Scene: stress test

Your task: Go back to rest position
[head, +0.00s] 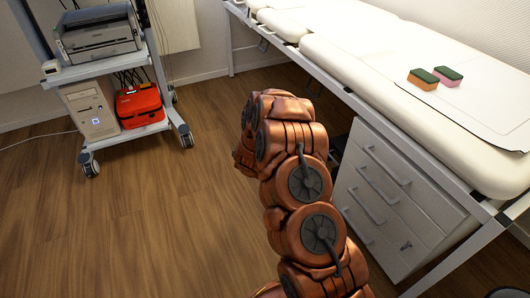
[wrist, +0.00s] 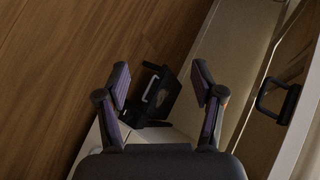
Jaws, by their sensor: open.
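My gripper (wrist: 161,92) is in the wrist view, its two dark fingers spread wide apart with nothing held between them. Beyond the fingers a dark object with a light handle (wrist: 151,89) shows low down, apart from the gripper; I cannot tell what it is. In the head view my copper-coloured arm rises from the bottom and bends over the floor, left of the examination table (head: 347,71). The gripper itself is hidden behind the arm there.
A white drawer cabinet (head: 385,200) stands under the table, close to my arm's right. Two sponges, orange (head: 422,84) and pink (head: 448,81), lie on the table. A wheeled cart (head: 108,70) with a printer stands back left. The wooden floor (head: 150,215) at left is clear.

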